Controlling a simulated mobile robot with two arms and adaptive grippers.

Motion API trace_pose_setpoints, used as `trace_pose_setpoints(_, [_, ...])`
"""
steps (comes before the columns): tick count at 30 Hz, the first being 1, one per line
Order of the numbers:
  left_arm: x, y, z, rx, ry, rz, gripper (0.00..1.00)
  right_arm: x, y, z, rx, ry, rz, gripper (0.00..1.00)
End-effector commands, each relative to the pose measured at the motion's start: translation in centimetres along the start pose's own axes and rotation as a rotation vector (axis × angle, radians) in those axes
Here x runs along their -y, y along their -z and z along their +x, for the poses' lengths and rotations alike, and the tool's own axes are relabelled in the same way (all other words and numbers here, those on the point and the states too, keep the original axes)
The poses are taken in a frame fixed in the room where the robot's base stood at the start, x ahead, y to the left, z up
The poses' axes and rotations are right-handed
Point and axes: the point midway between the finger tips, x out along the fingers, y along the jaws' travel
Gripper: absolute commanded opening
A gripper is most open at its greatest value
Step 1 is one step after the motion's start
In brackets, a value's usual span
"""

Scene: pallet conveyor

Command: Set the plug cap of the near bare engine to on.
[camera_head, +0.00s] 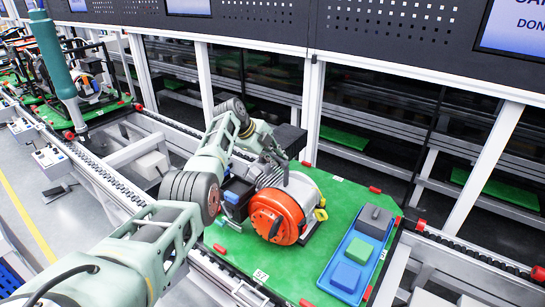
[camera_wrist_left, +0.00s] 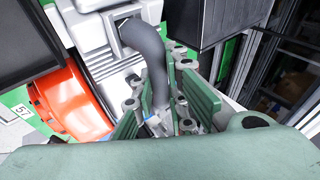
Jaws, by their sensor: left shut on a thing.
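The near bare engine (camera_head: 300,190) stands on a green pallet, with an orange round housing (camera_head: 274,216) facing front. In the left wrist view its light grey finned body (camera_wrist_left: 95,40) and orange housing (camera_wrist_left: 65,100) show at the left. My left gripper (camera_head: 275,152) is at the back of the engine, beside its finned part. In the left wrist view the green finger pads of this gripper (camera_wrist_left: 165,108) are closed around the lower end of a dark grey curved plug lead (camera_wrist_left: 150,55). The plug cap itself is mostly hidden between the fingers. My right gripper is not in view.
A blue tray (camera_head: 338,285) with grey, green and blue blocks lies on the green pallet (camera_head: 330,190) right of the engine. A black box (camera_wrist_left: 215,20) is close to the gripper. Shelving frames stand behind the conveyor. Another engine pallet (camera_head: 100,108) is at the far left.

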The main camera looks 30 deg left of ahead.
Motion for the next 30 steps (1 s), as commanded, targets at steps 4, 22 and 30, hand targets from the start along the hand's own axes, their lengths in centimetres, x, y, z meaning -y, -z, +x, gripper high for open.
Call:
trace_pose_setpoints(4, [-0.2,-0.1,0.1,0.001,-0.005,-0.003,0.14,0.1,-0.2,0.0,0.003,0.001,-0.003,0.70])
trace_pose_setpoints(22, [0.0,-0.1,-0.3,0.001,0.000,-0.001,0.32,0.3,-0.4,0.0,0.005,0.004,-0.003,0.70])
trace_pose_setpoints(30, [-0.1,-0.1,-3.4,0.004,0.001,0.000,0.32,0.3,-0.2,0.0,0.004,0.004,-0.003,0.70])
